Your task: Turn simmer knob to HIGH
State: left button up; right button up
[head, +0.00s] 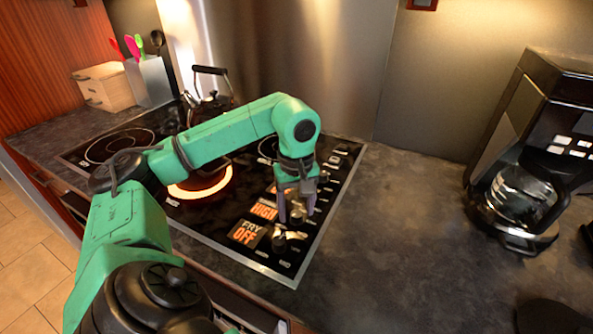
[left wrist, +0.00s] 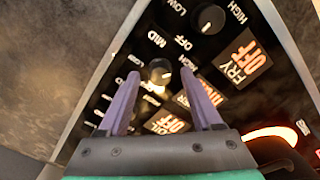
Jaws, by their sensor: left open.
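The cooktop's control strip holds a row of black knobs beside lit orange displays. One display reads FRY OFF (head: 247,234), with its knob (head: 279,241) nearby. The adjoining display (head: 264,209) reads HIGH; its upper label is too small to read. In the left wrist view, a knob (left wrist: 160,72) with a bright glint sits between and just beyond my purple fingertips, near printed MID and OFF marks. The fry knob (left wrist: 208,18) is farther up. My left gripper (head: 296,215) is open above the strip; contact with the knob cannot be told. My right gripper is out of view.
A burner (head: 201,183) glows orange under my left arm. A dark kettle (head: 209,103) stands behind the arm. A coffee maker (head: 530,150) stands at right, with bare counter (head: 390,235) between. A utensil holder (head: 149,82) and wooden box (head: 103,87) are back left.

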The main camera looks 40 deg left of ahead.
aim_at(297, 212)
pick_arm(q)
notch_tip(297, 212, up, 6)
jog(key=shift+p, duration=0.3)
notch_tip(297, 212, up, 9)
jog(key=p, duration=0.6)
jog(key=shift+f, duration=0.2)
jog(key=shift+f, duration=0.1)
